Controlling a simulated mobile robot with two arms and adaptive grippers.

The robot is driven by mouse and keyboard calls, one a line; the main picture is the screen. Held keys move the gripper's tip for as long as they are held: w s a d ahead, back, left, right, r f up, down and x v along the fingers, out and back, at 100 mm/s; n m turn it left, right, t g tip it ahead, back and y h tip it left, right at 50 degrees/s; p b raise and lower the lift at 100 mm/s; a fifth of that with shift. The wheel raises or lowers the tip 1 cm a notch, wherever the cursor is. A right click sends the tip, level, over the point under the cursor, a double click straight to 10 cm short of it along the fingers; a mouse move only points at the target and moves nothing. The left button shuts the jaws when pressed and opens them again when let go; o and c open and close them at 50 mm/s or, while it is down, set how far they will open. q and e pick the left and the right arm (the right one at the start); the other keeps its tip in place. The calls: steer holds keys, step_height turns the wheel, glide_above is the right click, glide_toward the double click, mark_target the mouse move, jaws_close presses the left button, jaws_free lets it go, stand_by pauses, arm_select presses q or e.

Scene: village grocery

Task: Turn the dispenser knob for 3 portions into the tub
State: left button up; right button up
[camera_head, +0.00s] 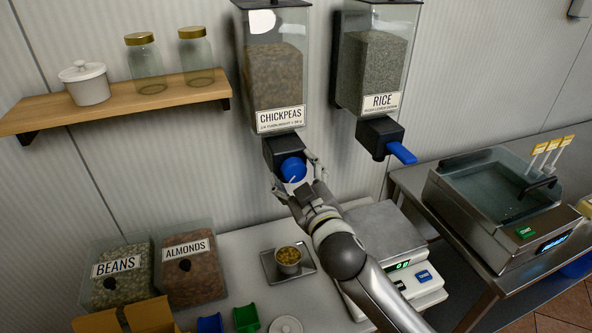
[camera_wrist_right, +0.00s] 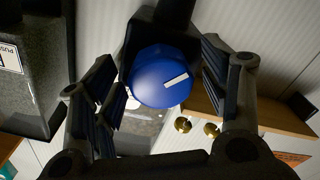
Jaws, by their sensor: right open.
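The chickpeas dispenser (camera_head: 275,85) hangs on the wall, with a round blue knob (camera_head: 292,170) on its dark outlet. My right gripper (camera_head: 296,174) is open at the knob, one finger on each side. In the right wrist view the knob (camera_wrist_right: 160,80) sits between the open fingers (camera_wrist_right: 158,88), with a gap visible at least on the left. Its white mark points right and slightly up. A small tub (camera_head: 288,268) with yellowish contents stands below, on a metal tray (camera_head: 270,266). My left gripper is out of view.
The rice dispenser (camera_head: 375,75) with a blue handle (camera_head: 402,153) hangs to the right. A scale (camera_head: 385,240) stands under my right forearm. Bins of beans (camera_head: 120,280) and almonds (camera_head: 192,280) stand at left. A wall shelf (camera_head: 120,105) holds jars.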

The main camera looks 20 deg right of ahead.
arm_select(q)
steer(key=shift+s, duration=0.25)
arm_select(e)
steer(key=shift+w, duration=0.1)
steer(key=c, duration=1)
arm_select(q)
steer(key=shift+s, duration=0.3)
arm_select(e)
steer(key=shift+m, duration=1.1)
steer(key=m, duration=0.2)
steer(key=shift+m, duration=0.3)
arm_select(q)
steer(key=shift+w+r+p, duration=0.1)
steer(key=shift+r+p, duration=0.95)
steer(key=shift+p, duration=0.05)
arm_select(e)
steer(key=shift+a+m, duration=0.1)
steer(key=shift+m, duration=2.3)
